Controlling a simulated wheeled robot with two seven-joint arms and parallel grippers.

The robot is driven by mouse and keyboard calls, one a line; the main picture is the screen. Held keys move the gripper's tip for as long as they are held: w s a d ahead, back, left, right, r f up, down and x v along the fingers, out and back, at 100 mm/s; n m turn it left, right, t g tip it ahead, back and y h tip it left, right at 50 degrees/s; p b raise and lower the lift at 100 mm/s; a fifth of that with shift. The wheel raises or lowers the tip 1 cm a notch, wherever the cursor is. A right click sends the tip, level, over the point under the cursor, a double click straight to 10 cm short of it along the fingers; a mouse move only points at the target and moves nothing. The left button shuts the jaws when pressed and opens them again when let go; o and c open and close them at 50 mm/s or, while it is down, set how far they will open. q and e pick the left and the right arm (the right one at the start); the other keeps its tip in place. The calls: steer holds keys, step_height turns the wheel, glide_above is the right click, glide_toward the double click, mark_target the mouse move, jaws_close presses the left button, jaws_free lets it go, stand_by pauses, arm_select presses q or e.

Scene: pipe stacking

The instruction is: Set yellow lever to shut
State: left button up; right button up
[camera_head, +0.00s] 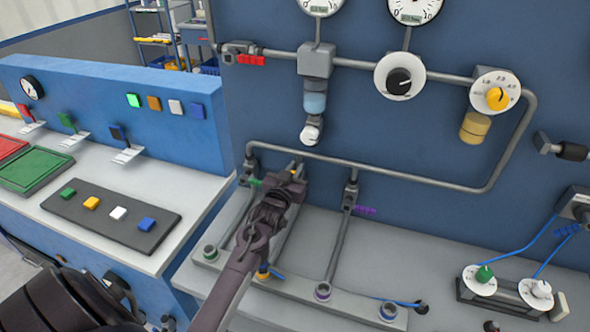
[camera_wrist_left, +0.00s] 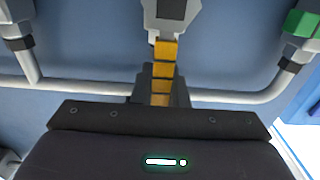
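The yellow lever (camera_wrist_left: 163,70) sticks out from a grey pipe valve (camera_wrist_left: 170,18) and points toward my left wrist camera. In the head view, my left gripper (camera_head: 292,178) is at the middle valve on the blue wall panel and hides most of it. Only a small yellow bit (camera_head: 293,166) shows near the fingertips. In the wrist view, the fingers (camera_wrist_left: 161,92) lie close on both sides of the lever, with no clear gap. My right gripper is not in view.
A green lever (camera_head: 256,183) is on the valve to the left, and a purple lever (camera_head: 366,210) is on the valve to the right. A grey pipe (camera_head: 390,173) runs above them. Capped pipe ends stand on the grey ledge (camera_head: 400,250) below. A button console (camera_head: 110,215) stands at the left.

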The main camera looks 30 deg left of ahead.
arm_select(q)
jaws_close()
steer(key=shift+w+d+m, duration=0.1)
steer(key=shift+d+m, duration=0.4)
steer(key=shift+m, duration=0.4)
steer(key=w+d+f+m+b, duration=0.1)
steer(key=d+f+m, duration=0.4)
steer(key=m, duration=1.1)
steer(key=shift+w+d+f+b, duration=0.2)
steer(key=shift+d+f+b, duration=0.2)
steer(key=shift+f, duration=0.7)
steer(key=shift+m, duration=0.3)
steer(key=o, duration=0.7)
jaws_free()
